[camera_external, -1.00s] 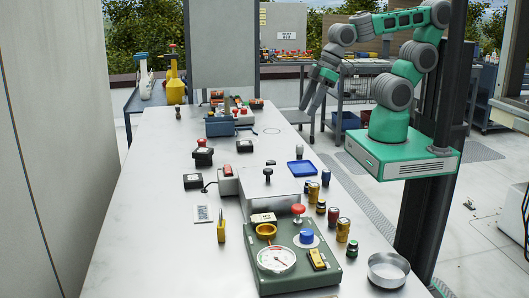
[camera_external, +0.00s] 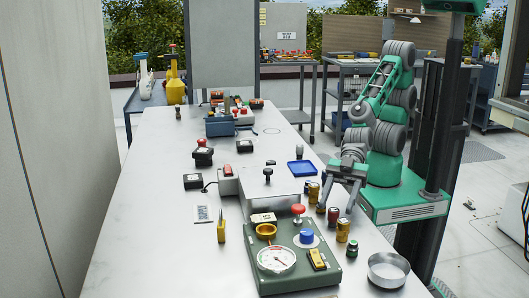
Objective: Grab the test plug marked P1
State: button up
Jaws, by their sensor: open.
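Several small plug-like cylinders stand along the right side of the white table. No P1 mark can be read, so I cannot tell which is the test plug. A blue cylinder farther back is hidden by the gripper.
A green gauge box (camera_external: 252,272) with a white dial stands at the front, with a grey block (camera_external: 268,185) behind it. A metal bowl (camera_external: 388,270) is at the front right and a blue tray (camera_external: 302,168) farther back.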

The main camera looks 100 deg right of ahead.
jog(key=shift+w+a+f, duration=0.2)
jog(key=shift+a, duration=0.1)
jog(key=shift+c, duration=0.5)
grip_shut()
